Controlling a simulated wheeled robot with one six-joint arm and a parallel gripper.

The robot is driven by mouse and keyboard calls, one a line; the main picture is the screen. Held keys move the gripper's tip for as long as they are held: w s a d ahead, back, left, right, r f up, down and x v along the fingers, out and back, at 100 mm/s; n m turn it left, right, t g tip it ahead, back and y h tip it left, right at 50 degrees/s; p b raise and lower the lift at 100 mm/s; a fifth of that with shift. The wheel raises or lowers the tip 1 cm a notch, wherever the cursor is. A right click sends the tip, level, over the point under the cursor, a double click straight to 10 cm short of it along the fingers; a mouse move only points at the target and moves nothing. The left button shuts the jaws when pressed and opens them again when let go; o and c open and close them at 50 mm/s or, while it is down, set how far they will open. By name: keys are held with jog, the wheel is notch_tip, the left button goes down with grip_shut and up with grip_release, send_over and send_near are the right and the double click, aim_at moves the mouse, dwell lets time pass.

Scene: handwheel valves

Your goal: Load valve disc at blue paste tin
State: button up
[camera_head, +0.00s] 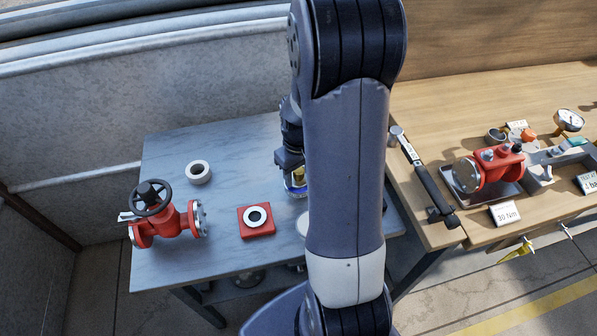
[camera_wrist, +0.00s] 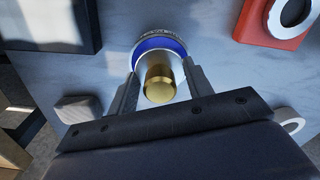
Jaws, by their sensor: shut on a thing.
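The blue paste tin (camera_wrist: 163,43) has a blue band and a pale metal rim. It stands on the grey table just beyond my fingertips. In the head view, the tin (camera_head: 296,188) is partly covered by my arm. My gripper (camera_wrist: 160,70) is shut on the valve disc, whose brass stem (camera_wrist: 160,84) shows between the fingers. My gripper (camera_head: 298,178) is low over the table at the tin. The disc's lower face is hidden, and I cannot tell if it touches the paste.
A red block with a pale ring (camera_head: 257,220) lies left of the tin. A loose grey ring (camera_head: 198,172) and a red handwheel valve (camera_head: 165,220) stand further left. A wooden bench on the right holds a torque wrench (camera_head: 428,180) and another red valve (camera_head: 488,170).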

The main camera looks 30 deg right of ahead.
jog(key=shift+f+b, duration=0.45)
jog(key=shift+f, duration=0.1)
dwell(1.2)
jog(key=shift+r, duration=0.1)
notch_tip(320, 180, up, 7)
jog(key=p, duration=0.5)
dwell(0.3)
dwell(0.6)
